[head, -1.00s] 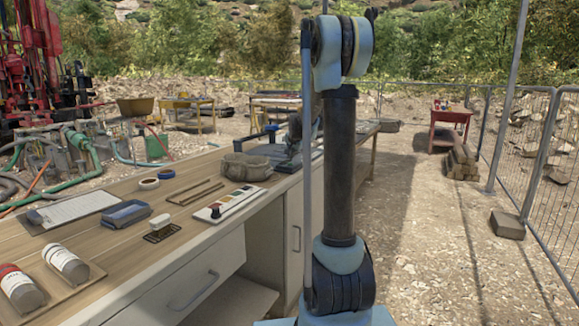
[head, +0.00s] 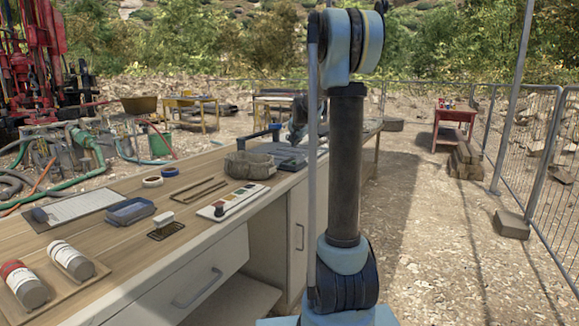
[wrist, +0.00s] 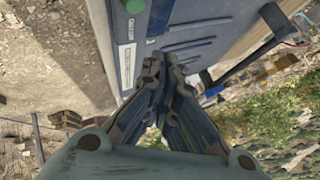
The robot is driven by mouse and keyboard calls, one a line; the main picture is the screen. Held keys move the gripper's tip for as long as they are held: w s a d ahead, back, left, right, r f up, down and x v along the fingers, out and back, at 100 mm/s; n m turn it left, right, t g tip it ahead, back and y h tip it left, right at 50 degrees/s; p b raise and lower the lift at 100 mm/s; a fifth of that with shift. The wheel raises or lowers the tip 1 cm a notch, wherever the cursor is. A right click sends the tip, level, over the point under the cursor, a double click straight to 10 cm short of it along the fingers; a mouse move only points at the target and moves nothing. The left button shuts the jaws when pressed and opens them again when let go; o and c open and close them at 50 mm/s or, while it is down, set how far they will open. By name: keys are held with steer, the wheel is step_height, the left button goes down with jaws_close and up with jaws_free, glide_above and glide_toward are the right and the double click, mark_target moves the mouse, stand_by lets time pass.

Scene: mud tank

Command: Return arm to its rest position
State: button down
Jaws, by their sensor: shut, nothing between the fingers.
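My arm stands upright in the middle of the head view, over the right edge of the workbench (head: 190,240). My gripper is mostly hidden behind the arm column there. In the wrist view my gripper (wrist: 163,66) has its two fingers together at the tips, with nothing between them.
On the bench are a blue tray (head: 130,211), a brush (head: 163,221), tape rolls (head: 153,182), a fabric bag (head: 248,165) and bottles (head: 72,260). A wire fence (head: 534,150) stands right.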

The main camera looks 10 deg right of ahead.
steer(key=s+f+n+g, duration=0.1)
steer(key=s+n+g, duration=0.1)
steer(key=s, duration=1.3)
steer(key=s+f+n+g, duration=0.1)
steer(key=s+f, duration=0.5)
steer(key=s, duration=0.7)
steer(key=s+f+n+g, duration=0.2)
steer(key=s+f, duration=0.5)
steer(key=s, duration=0.7)
steer(key=s+a+f+n+g, duration=0.1)
steer(key=s+f+n, duration=0.3)
steer(key=s, duration=1)
step_height(320, 180, down, 2)
steer(key=shift+s+f+g, duration=0.15)
steer(key=shift+s+g, duration=0.05)
steer(key=shift+g, duration=0.3)
steer(key=shift+a, duration=0.1)
